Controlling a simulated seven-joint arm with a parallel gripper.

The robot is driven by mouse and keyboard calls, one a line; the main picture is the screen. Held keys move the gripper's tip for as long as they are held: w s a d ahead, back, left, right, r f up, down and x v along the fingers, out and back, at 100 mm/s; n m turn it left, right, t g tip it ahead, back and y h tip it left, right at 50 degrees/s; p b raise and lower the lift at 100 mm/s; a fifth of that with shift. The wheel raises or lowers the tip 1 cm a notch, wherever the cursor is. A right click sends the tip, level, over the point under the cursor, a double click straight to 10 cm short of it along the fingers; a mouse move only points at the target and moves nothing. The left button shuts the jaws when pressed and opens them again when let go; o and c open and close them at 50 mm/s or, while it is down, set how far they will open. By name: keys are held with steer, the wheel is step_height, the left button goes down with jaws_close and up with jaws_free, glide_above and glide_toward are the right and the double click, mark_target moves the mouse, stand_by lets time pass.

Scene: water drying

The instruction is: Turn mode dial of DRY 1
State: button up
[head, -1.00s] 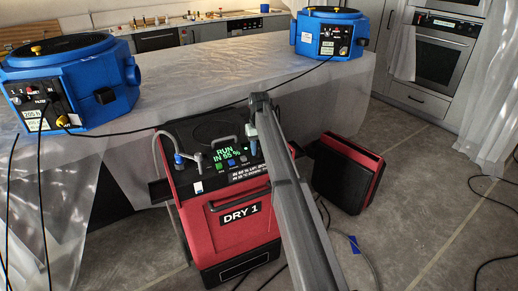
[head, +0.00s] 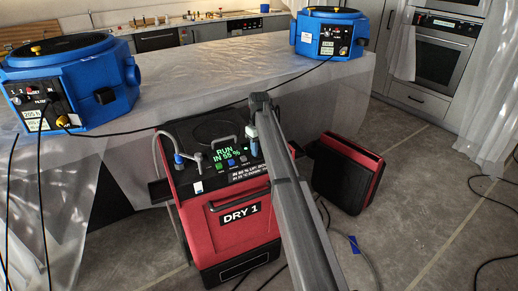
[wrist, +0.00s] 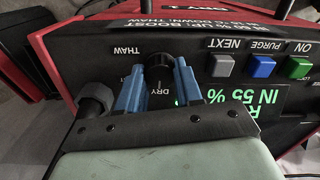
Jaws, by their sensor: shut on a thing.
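The red and black DRY 1 machine (head: 236,232) stands on the floor in front of the draped counter. Its green display (head: 229,154) reads RUN IN 55 %. The black mode dial (wrist: 159,66) is on its panel in the wrist view, near upside-down THAW and DRY labels. My gripper (wrist: 158,84) has its blue fingers on either side of the dial and is shut on it. In the head view my gripper (head: 252,146) is at the panel's right side, and my arm and fingers hide the dial there.
Grey, blue and green buttons (wrist: 262,67) sit beside the dial. A grey knob or fitting (wrist: 97,97) is close to the left finger. Two blue machines (head: 66,83) stand on the counter. A red and black box (head: 346,174) is on the floor at right, with cables about.

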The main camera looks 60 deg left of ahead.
mark_target(259, 150)
steer(key=o, duration=1)
steer(key=shift+o, duration=0.2)
step_height(259, 150, up, 14)
steer(key=shift+f, duration=0.1)
stand_by(0.5)
